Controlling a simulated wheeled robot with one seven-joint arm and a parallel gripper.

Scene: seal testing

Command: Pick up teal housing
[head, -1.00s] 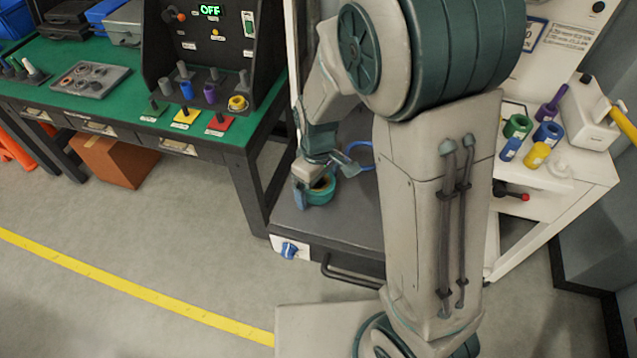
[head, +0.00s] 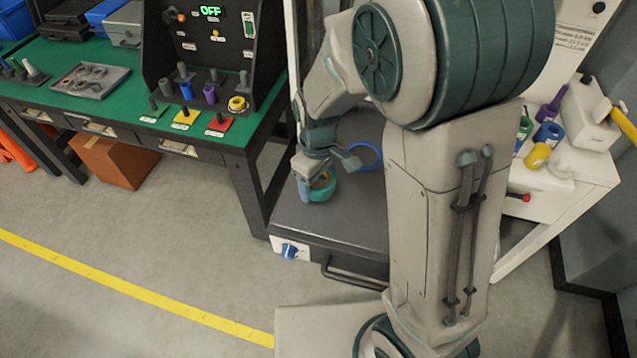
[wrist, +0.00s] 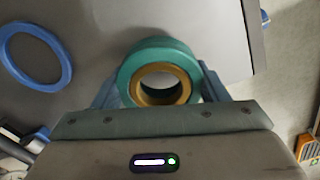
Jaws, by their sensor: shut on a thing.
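The teal housing (head: 323,190) is a short ring with a yellow-orange inner lining, at the dark grey cart top's left side. In the wrist view the housing (wrist: 147,50) sits between the two blue fingers, its hole facing the camera. My gripper (wrist: 158,82) is shut on it, with a finger against each side. In the head view my gripper (head: 318,184) is over the cart, and its wrist partly covers the housing. I cannot tell whether the housing touches the cart top or is slightly above it.
A blue ring (head: 367,166) lies on the cart top (head: 345,225) close to the housing, and apart from it in the wrist view. The green workbench (head: 150,85) stands to the left. A white table (head: 575,185) with coloured parts is right. Open floor lies in front.

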